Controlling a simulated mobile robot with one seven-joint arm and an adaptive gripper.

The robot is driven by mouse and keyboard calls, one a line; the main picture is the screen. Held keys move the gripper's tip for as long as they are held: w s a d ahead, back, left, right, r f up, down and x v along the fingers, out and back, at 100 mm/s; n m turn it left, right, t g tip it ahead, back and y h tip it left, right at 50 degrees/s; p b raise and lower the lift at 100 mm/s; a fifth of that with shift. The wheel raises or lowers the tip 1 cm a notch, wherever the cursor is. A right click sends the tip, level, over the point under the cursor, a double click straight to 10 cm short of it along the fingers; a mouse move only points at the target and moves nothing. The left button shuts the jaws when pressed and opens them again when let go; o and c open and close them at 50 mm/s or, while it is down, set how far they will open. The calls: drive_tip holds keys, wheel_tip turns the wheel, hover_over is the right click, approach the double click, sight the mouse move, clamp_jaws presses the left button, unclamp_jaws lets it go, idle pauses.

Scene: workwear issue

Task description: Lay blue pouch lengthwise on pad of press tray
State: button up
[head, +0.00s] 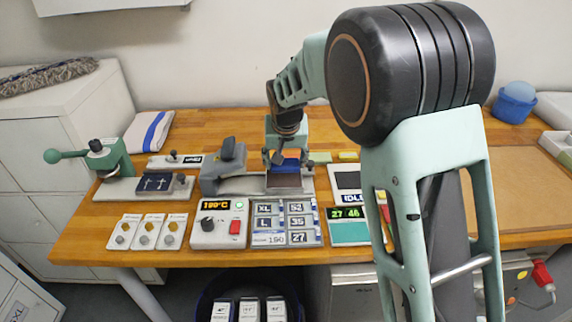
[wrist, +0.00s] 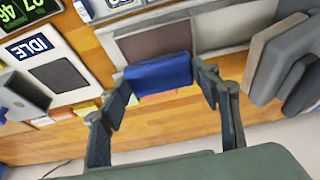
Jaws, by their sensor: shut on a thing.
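The blue pouch (head: 291,163) is held between the fingers of my gripper (head: 284,158). In the wrist view, the pouch (wrist: 160,73) spans the gap between the two fingertips (wrist: 166,84) with its long side running across. The press tray (head: 307,181) is a pale metal plate bearing a brown pad (head: 285,181). The pad also shows in the wrist view (wrist: 150,42), and the pouch covers its near edge there. The pouch appears over the back end of the pad; I cannot tell whether it touches it.
A grey press block (head: 222,168) stands left of the pad. A control box (head: 219,225) and size-label board (head: 286,223) lie in front. An IDLE device (head: 347,182) is to the right. A green-handled press (head: 103,160) stands at far left. A brown board (head: 525,180) lies at right.

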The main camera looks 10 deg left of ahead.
sight(284, 179)
drive_tip(key=shift+x, duration=1.1)
drive_tip(key=shift+s+x, duration=0.25)
drive_tip(key=shift+x, duration=1)
drive_tip(key=shift+f, duration=0.2)
drive_tip(key=o, duration=1.3)
drive_tip(key=shift+c, duration=0.2)
